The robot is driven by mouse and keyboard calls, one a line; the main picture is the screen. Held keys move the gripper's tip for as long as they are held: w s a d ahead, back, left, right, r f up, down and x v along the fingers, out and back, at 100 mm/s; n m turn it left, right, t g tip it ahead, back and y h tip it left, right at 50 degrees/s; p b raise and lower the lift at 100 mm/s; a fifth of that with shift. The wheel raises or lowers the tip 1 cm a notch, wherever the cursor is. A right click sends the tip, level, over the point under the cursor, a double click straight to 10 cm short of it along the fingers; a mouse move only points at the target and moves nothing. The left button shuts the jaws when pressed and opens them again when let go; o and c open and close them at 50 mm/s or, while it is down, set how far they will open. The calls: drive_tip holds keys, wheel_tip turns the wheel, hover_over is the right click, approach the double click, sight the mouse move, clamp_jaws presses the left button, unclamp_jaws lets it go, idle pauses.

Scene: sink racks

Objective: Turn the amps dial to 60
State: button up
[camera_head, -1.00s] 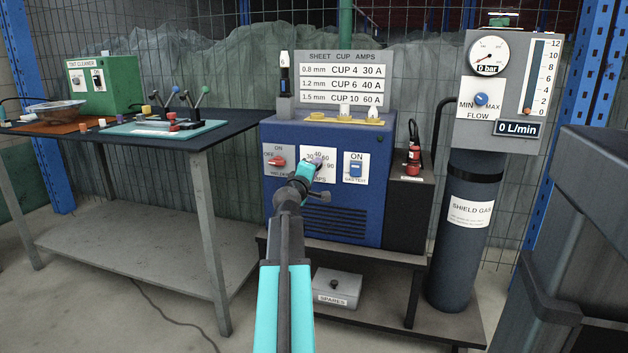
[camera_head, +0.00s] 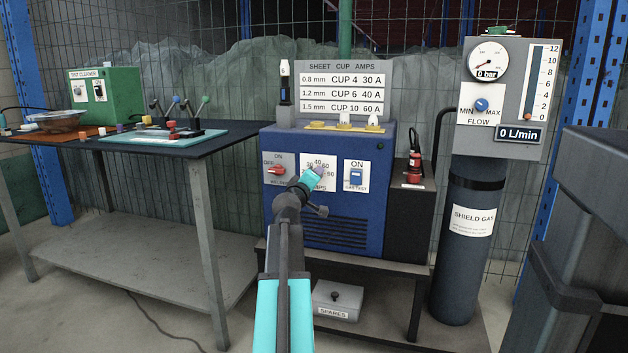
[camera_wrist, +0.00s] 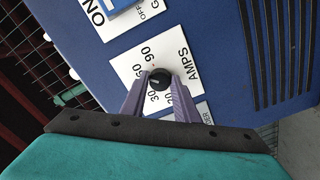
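The amps dial is a round black knob (camera_wrist: 159,79) on a white plate marked AMPS (camera_wrist: 176,63), with 30, 40, 60 and 90 around it. In the head view the plate (camera_head: 331,184) is on the front of the blue welder, and my gripper (camera_head: 318,174) covers the dial. In the wrist view the two purple fingers of my gripper (camera_wrist: 159,80) stand on either side of the knob, very close to it. Whether they press on it cannot be told. The 40 is partly hidden by a finger, and the dial's pointer setting is not clear.
On the blue welder (camera_head: 345,225), an on/off switch plate (camera_head: 277,170) is left of the dial and a gas test switch (camera_head: 356,177) right. A chart (camera_head: 343,88) above lists 1.5 mm, CUP 10, 60 A. A shield gas cylinder (camera_head: 470,270) stands at the right.

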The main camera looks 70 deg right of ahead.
drive_tip(key=o, duration=0.4)
drive_tip(key=shift+r, duration=0.1)
drive_tip(key=shift+o, duration=0.2)
drive_tip(key=shift+a, duration=0.15)
drive_tip(key=a+p, duration=0.1)
drive_tip(key=a, duration=1)
drive_tip(key=shift+s+f, duration=0.2)
drive_tip(key=shift+s, duration=0.1)
drive_tip(key=shift+a, duration=0.2)
drive_tip(key=a+b, duration=0.1)
drive_tip(key=b, duration=0.2)
drive_tip(key=shift+a+b, duration=0.4)
